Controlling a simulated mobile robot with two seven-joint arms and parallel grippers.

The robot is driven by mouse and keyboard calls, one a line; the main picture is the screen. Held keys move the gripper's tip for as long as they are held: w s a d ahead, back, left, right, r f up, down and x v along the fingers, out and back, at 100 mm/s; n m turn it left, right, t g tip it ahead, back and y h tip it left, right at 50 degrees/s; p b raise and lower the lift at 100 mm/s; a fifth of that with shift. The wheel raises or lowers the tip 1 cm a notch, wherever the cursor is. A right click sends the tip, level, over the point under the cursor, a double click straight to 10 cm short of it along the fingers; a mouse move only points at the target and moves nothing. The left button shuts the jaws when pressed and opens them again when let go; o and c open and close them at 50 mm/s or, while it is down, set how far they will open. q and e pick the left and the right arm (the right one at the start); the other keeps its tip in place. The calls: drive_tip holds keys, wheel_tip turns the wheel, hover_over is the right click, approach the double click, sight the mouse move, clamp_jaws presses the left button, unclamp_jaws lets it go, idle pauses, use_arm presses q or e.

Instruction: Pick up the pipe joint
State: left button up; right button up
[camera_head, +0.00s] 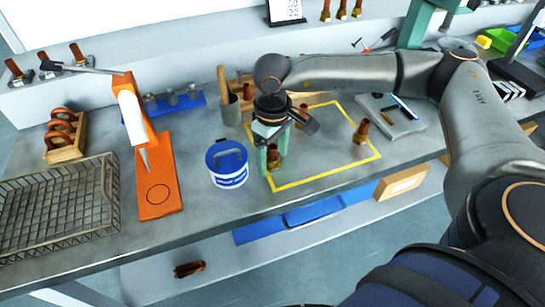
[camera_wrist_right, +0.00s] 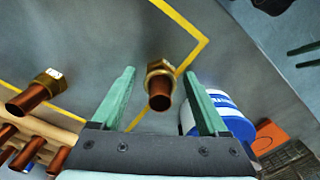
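A copper pipe joint with a brass hex collar (camera_head: 274,157) stands inside the yellow outline (camera_head: 322,176) on the bench. My right gripper (camera_head: 268,160) is above and around it, pointing down. In the right wrist view the green fingers (camera_wrist_right: 160,100) are apart, and the pipe joint (camera_wrist_right: 159,88) shows between them with a gap on both sides. I cannot tell its exact depth relative to the fingertips. Another pipe joint (camera_head: 361,131) stands at the right of the outlined area. A further one (camera_wrist_right: 36,92) shows at the left of the wrist view. My left gripper is not in view.
A white and blue tub (camera_head: 229,178) stands close left of my right gripper. An orange press-like stand (camera_head: 160,190) and a wire basket (camera_head: 98,222) are further left. A grey board (camera_head: 402,127) lies to the right. The outlined area's front is clear.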

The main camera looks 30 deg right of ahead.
clamp_jaws()
idle(0.4)
idle(0.8)
